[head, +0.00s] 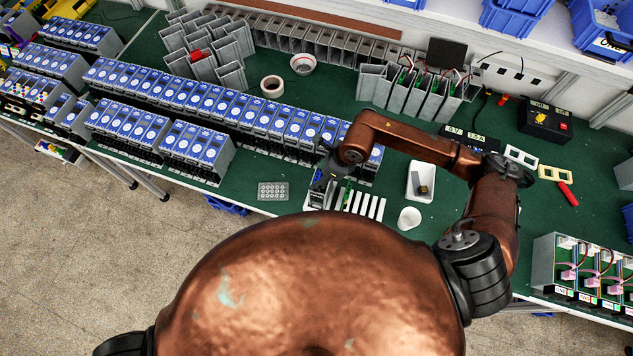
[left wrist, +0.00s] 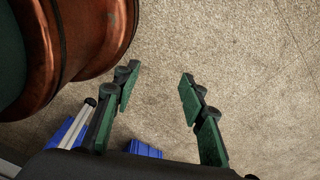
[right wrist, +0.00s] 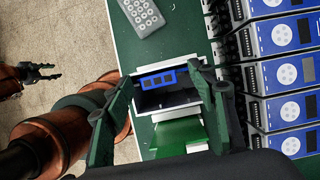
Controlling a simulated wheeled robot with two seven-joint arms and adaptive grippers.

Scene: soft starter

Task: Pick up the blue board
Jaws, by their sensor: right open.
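The blue board (right wrist: 158,79), a small blue piece with several square cut-outs, shows in the right wrist view at the open dark-and-white housing (right wrist: 165,98). My right gripper (right wrist: 160,74) is open, with one green finger on either side of the board. I cannot tell whether the fingers touch it. In the head view my right gripper (head: 326,179) is over the housing at the bench's front edge. My left gripper (left wrist: 157,77) is open and empty above the floor; it also shows in the right wrist view (right wrist: 55,72).
A green board (right wrist: 180,136) lies beside the housing, near white slotted strips (head: 366,204). A grey keypad-like piece (head: 272,191) lies to the left. Rows of blue-faced units (head: 245,112) stand behind. A white tray (head: 421,182) and white cup (head: 409,218) stand to the right.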

